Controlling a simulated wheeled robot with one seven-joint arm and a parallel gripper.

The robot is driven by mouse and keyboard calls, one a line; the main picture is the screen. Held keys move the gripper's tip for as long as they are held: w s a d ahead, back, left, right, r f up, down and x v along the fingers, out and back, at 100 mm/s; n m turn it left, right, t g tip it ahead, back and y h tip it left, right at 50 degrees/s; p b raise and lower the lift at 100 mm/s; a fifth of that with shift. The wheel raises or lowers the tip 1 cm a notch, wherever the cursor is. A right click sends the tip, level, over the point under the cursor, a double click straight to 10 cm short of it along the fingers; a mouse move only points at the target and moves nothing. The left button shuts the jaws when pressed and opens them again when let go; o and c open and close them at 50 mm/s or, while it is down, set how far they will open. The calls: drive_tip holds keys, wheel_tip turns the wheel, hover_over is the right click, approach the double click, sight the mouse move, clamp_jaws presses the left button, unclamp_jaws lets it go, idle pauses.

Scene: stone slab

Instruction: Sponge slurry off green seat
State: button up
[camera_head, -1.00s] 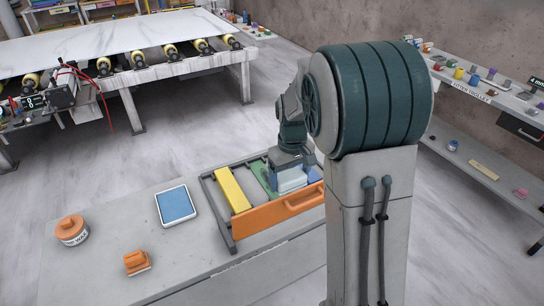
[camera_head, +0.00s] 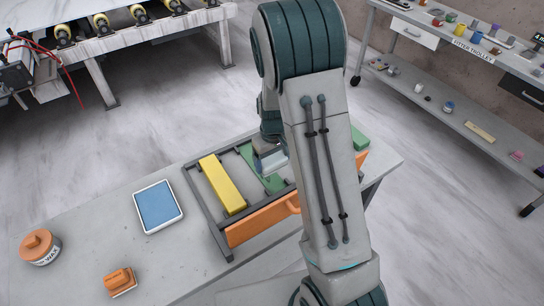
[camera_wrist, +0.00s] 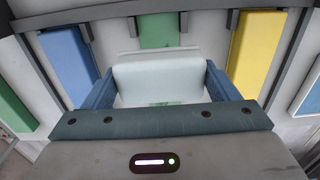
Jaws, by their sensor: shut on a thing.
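My gripper (camera_wrist: 158,84) is shut on a pale, whitish sponge block (camera_wrist: 150,72), held between its two blue fingers. In the head view, my gripper (camera_head: 268,155) is low over the rack, at the green seat (camera_head: 249,160), and my arm hides part of this spot. The green seat also shows in the wrist view (camera_wrist: 158,27), behind the sponge. A whitish patch with some green shows below the sponge; I cannot tell whether it is slurry. I cannot tell whether the sponge touches the seat.
The grey rack (camera_head: 205,213) has an orange front (camera_head: 258,222) and a yellow strip (camera_head: 222,184). A blue strip (camera_wrist: 66,58) lies left in the wrist view. A blue pad tray (camera_head: 158,206), wax pot (camera_head: 40,248) and orange-handled block (camera_head: 120,281) stand on the bench.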

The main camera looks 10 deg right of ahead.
drive_tip(key=shift+s+f+b, duration=0.15)
drive_tip(key=shift+f+b, duration=0.35)
drive_tip(key=shift+f, duration=0.3)
drive_tip(key=shift+f+b, duration=1.15)
drive_tip(key=shift+f, duration=1)
drive_tip(key=shift+f+b, duration=0.35)
drive_tip(key=shift+f, duration=0.05)
drive_tip(key=shift+w+a+r, duration=0.1)
drive_tip(key=shift+w+a, duration=0.2)
drive_tip(key=shift+w, duration=0.65)
drive_tip(key=shift+w+a, duration=0.25)
drive_tip(key=shift+w, duration=0.65)
drive_tip(key=shift+w+a+f+b, duration=0.2)
drive_tip(key=shift+w+a, duration=0.3)
drive_tip(key=shift+w, duration=1.1)
drive_tip(key=shift+w+a+f+b, duration=0.15)
drive_tip(key=shift+w+a, duration=0.4)
drive_tip(key=shift+w, duration=1.05)
drive_tip(key=shift+w+a+f+b, duration=0.1)
drive_tip(key=shift+w+a+b, duration=0.3)
drive_tip(key=shift+w, duration=1.2)
drive_tip(key=shift+w+a, duration=0.25)
drive_tip(key=shift+w, duration=0.2)
drive_tip(key=shift+w+r, duration=0.15)
drive_tip(key=shift+r, duration=0.05)
drive_tip(key=shift+c, duration=0.3)
